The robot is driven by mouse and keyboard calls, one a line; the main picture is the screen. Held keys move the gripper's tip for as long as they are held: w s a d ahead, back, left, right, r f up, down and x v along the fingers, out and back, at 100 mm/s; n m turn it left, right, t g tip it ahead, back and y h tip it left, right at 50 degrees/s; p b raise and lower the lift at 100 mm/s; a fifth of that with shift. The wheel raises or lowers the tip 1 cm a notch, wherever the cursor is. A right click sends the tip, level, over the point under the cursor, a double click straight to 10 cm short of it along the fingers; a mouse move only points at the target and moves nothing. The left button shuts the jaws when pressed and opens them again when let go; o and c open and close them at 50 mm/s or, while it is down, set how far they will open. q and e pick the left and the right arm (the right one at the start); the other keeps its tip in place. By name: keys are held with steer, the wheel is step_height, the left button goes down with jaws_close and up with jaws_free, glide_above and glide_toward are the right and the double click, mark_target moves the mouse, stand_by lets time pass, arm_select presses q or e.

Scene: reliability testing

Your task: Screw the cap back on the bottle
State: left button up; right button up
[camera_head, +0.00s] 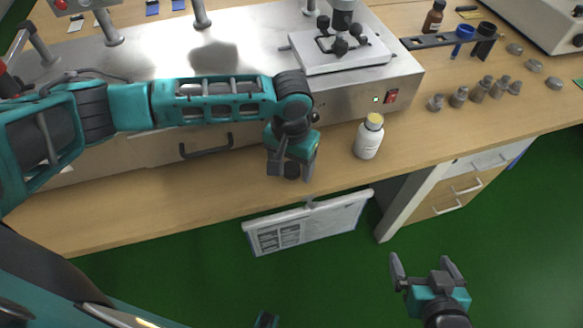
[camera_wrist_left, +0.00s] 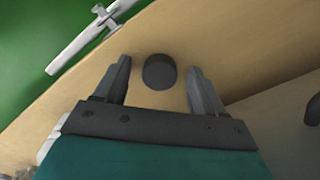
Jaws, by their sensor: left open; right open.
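A white bottle (camera_head: 368,138) with a yellow top stands upright on the wooden bench, in front of the steel machine. A small round black cap (camera_head: 292,170) lies on the bench to the left of the bottle; it also shows in the left wrist view (camera_wrist_left: 159,74). My left gripper (camera_head: 290,174) points down over the cap. In the left wrist view its open fingers (camera_wrist_left: 158,68) are on either side of the cap, with a gap at each side. My right gripper (camera_head: 422,264) is open and empty, over the green floor away from the bench.
The steel machine (camera_head: 240,45) fills the bench behind the cap and bottle. Several small grey weights (camera_head: 478,90) and a brown bottle (camera_head: 433,18) stand at right. A white clipboard-like board (camera_head: 310,222) hangs at the bench's front edge. Bare wood lies between cap and bottle.

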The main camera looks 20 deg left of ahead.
mark_target(291, 168)
arm_select(q)
steer(key=shift+c, duration=0.4)
steer(key=c, duration=1.1)
step_height(291, 168, up, 20)
steer(key=p, duration=0.3)
arm_select(e)
step_height(291, 168, up, 4)
steer(key=shift+f, duration=0.25)
steer(key=shift+c, duration=0.2)
